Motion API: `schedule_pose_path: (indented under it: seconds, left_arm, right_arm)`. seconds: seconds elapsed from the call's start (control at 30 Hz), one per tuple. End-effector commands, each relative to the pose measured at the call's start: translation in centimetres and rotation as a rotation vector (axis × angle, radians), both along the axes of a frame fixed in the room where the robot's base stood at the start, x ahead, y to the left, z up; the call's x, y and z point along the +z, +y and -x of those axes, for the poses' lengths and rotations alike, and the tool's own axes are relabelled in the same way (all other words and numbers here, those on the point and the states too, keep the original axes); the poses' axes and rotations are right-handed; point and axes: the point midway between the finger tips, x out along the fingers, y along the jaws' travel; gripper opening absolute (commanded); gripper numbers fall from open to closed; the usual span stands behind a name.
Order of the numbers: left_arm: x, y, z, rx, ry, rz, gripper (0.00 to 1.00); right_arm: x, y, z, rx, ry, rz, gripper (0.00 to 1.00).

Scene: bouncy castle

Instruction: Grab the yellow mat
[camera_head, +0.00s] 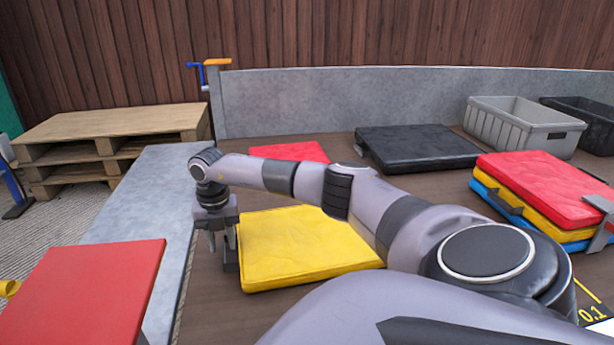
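The yellow mat (300,250) lies flat on the brown floor in the middle of the camera_head view. A dark handle-like piece (231,263) shows at its left edge. My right arm reaches in from the lower right and across above the mat, hiding part of its far right side. My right gripper (222,243) points down at the mat's left edge, close to the dark piece. Its fingers look apart, with a gap between them. Whether it touches the dark piece is unclear. My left gripper is not in view.
A red mat (90,290) is at the lower left, near a grey ledge (150,190). Another red mat (288,151) lies behind the yellow one. A black mat (418,145), a stack of mats (540,188) and a grey crate (522,125) are at the right. Wooden pallets (115,125) stand at left.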

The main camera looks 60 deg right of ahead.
Motion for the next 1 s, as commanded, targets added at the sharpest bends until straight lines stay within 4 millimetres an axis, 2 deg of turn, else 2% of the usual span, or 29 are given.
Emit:
schedule_pose_path:
  seconds: [0.03, 0.1, 0.3, 0.33, 0.43, 0.83, 1.0]
  left_arm:
    - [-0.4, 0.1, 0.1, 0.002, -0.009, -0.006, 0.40]
    - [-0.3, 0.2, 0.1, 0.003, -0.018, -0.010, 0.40]
    - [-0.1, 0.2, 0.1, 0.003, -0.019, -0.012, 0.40]
    - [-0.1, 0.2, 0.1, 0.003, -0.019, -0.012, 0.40]
    - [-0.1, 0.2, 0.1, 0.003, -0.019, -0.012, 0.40]
    - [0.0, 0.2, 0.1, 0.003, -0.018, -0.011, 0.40]
    - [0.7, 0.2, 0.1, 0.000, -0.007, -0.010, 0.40]
  right_arm:
    - [-1.1, 0.0, 0.0, 0.000, 0.001, -0.001, 0.35]
    - [-1.6, 0.0, 0.0, 0.000, 0.000, 0.000, 0.35]
    - [-1.6, 0.0, 0.0, 0.001, -0.001, -0.001, 0.35]
    - [-1.6, 0.0, 0.0, 0.001, -0.001, -0.001, 0.32]
    - [-1.5, 0.0, 0.0, 0.001, -0.001, -0.001, 0.00]
    - [-1.1, 0.0, -0.1, 0.000, -0.003, 0.000, 0.00]
    - [1.4, 0.0, -0.1, 0.000, -0.004, 0.000, 0.00]
